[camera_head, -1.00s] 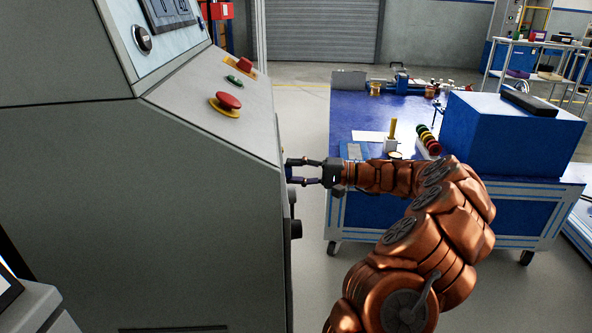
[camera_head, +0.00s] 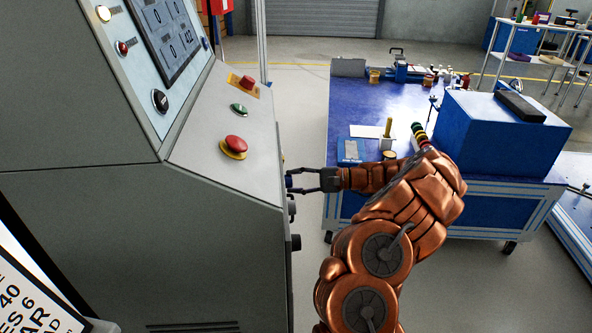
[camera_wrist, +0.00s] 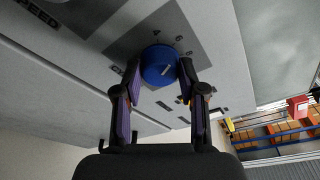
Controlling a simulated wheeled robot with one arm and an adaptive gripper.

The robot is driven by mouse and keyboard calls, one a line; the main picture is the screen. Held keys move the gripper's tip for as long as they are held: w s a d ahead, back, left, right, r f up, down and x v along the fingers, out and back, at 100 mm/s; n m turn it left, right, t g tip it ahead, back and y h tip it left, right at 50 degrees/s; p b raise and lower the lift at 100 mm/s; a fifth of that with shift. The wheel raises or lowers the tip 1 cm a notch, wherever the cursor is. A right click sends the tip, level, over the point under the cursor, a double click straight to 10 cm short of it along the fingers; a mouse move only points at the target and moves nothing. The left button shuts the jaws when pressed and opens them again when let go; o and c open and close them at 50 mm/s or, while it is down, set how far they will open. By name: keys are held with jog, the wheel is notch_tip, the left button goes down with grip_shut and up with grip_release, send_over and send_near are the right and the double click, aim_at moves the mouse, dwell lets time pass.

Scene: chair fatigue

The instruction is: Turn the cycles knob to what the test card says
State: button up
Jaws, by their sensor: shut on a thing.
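The blue cycles knob (camera_wrist: 158,60) is on the machine's grey panel in the wrist view, with a short pale pointer mark on its face. Printed numbers, including 6 and 8, stand around it on a dark patch. My gripper (camera_wrist: 158,74) is shut on the knob, one finger on each side. In the head view my gripper (camera_head: 292,181) reaches the machine's right edge; the knob is mostly hidden there. A white card (camera_head: 30,300) at the lower left is cut off; "40", "ES 6" and "AR" are readable.
The grey machine (camera_head: 120,240) fills the left, with a red mushroom button (camera_head: 236,142) and a green button (camera_head: 238,109) on its sloped panel. A blue workbench (camera_head: 360,100) with a large blue box (camera_head: 500,135) stands behind my arm.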

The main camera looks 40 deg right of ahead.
jog(key=shift+m+p, duration=0.6)
jog(key=shift+p, duration=0.4)
jog(key=o, duration=1.1)
jog(key=shift+o, duration=0.2)
jog(key=v, duration=1.2)
jog(key=shift+r, duration=0.15)
